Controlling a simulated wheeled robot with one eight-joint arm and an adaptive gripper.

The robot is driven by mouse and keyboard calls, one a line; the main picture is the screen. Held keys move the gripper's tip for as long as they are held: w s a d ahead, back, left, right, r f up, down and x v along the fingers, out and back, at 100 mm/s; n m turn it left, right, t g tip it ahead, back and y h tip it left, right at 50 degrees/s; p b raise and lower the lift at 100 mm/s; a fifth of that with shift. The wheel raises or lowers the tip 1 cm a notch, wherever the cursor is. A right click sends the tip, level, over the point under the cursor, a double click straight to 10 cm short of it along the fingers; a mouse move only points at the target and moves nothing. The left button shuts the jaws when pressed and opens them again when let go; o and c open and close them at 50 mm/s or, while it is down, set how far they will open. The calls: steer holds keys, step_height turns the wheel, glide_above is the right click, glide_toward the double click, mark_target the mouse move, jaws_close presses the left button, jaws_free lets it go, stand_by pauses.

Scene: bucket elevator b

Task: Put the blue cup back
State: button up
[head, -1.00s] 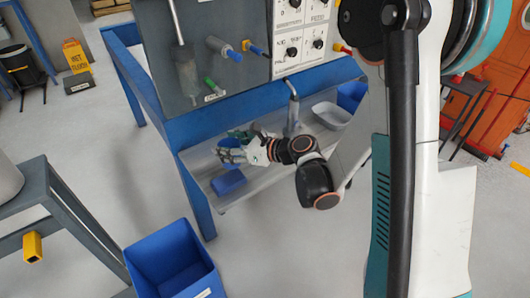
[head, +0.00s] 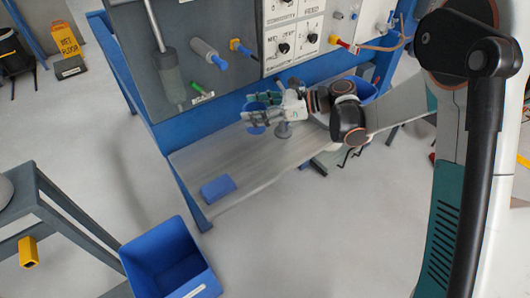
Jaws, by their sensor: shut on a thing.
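My gripper (head: 259,108) is shut on the blue cup (head: 256,129), near the right-hand middle of the grey shelf (head: 215,163) under the panel. The fingers hide part of the cup. The cup looks roughly upright and raised above the shelf, but the exact gap beneath it cannot be told.
A low blue block (head: 218,188) lies at the shelf's left front. A blue bin (head: 368,92) is at the right, partly behind my arm. The panel with knobs (head: 284,42) rises behind. A large blue bin (head: 172,258) stands on the floor. The shelf's middle is clear.

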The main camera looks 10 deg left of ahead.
step_height(320, 180, down, 17)
steer(key=b, duration=0.5)
steer(key=shift+r, duration=0.15)
steer(key=shift+f, duration=0.2)
steer(key=o, duration=1.1)
steer(key=shift+r, duration=0.1)
steer(key=shift+o, duration=0.2)
steer(key=shift+r, duration=0.1)
steer(key=shift+d+r, duration=0.15)
steer(key=shift+d, duration=0.1)
steer(key=p+v, duration=0.3)
steer(key=v, duration=0.8)
steer(key=shift+d, duration=0.25)
